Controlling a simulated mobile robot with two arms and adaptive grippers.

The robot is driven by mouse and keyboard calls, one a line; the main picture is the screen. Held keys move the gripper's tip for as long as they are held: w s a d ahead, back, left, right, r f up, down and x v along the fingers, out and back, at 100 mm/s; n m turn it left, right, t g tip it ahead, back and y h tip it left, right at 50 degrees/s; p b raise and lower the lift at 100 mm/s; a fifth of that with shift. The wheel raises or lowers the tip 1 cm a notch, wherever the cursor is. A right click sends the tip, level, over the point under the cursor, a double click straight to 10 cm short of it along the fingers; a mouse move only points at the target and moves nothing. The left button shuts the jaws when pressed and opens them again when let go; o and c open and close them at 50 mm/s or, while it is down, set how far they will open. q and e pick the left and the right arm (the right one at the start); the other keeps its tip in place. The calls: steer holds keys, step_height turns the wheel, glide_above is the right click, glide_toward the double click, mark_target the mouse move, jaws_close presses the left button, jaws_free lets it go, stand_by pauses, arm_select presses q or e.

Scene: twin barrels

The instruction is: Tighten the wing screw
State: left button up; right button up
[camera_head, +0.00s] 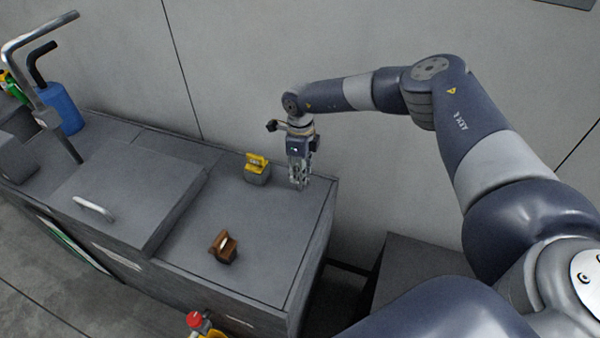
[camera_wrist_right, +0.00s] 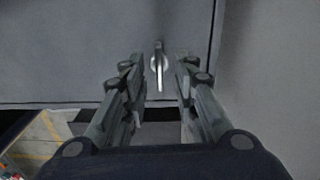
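The wing screw (camera_wrist_right: 158,72) is a small pale metal piece with a narrow upright wing on a grey surface in the right wrist view. My right gripper (camera_head: 300,184) points down over the back right corner of the grey worktop in the head view. Its fingers are apart, one on each side of the wing screw in the right wrist view, with nothing held between them. I cannot tell whether the wing lies between the tips or just beyond them. The screw cannot be made out in the head view. My left gripper is not in view.
A yellow-topped block (camera_head: 257,168) stands left of the right gripper on the worktop (camera_head: 290,215). A brown piece (camera_head: 224,248) sits nearer the front. A raised grey lid (camera_head: 135,195) with a handle and a blue canister (camera_head: 62,108) are further left. A wall rises behind.

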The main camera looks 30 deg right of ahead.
steer(key=shift+f, duration=0.95)
steer(key=shift+c, duration=0.3)
jaws_close()
